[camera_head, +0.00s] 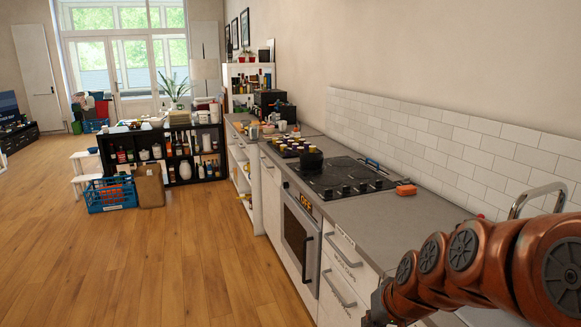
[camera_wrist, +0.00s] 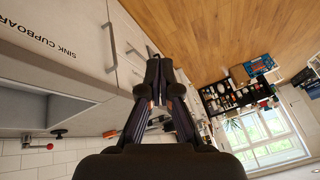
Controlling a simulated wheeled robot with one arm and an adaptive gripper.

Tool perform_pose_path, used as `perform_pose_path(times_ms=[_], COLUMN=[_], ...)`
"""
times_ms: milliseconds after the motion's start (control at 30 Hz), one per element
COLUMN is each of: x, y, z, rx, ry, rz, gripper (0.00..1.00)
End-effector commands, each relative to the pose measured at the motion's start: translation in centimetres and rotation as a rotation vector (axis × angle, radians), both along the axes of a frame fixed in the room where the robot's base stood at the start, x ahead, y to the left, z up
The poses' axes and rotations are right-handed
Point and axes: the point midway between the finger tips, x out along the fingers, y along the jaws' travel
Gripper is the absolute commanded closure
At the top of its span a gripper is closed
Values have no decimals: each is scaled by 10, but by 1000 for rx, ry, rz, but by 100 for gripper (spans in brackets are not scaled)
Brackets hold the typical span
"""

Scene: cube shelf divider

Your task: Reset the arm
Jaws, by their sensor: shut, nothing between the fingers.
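My copper-coloured arm (camera_head: 470,265) reaches in from the right edge of the head view, in front of the counter near the sink end. Its dark end is low in that view, partly cut off by the bottom edge. In the wrist view my gripper (camera_wrist: 160,68) has its two dark fingers together at the tips, with nothing between them. The fingers point toward the cupboard fronts and floor, apart from any loose object as far as I can tell.
The grey counter (camera_head: 395,215) carries a black hob (camera_head: 340,178) with a dark pot (camera_head: 311,159) and an orange item (camera_head: 406,190). A tap (camera_head: 535,195) stands at right. A dark shelf (camera_head: 180,160) and blue crate (camera_head: 110,195) are farther back.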

Motion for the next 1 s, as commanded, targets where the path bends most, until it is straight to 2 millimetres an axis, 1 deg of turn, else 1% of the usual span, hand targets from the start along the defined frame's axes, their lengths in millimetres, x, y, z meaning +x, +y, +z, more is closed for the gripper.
perform_pose_path(times_ms=[33, 133, 167, 200, 267, 300, 400, 500, 600, 667, 1000], x=[-27, -84, -100, -122, -154, -173, -214, -240, -253, -256, -256], y=[7, 11, 11, 9, 6, 2, -7, -15, -19, -21, -20], z=[-3, -9, -10, -12, -14, -16, -16, -16, -15, -15, -15], rx=[-16, -54, -68, -87, -115, -133, -176, -205, -220, -224, -224], ry=[56, 183, 220, 270, 343, 390, 484, 547, 577, 583, 585], rz=[34, 83, 92, 106, 118, 122, 125, 122, 118, 117, 117], gripper=[100, 100, 100, 100, 100, 100, 100, 100, 100, 100, 100])
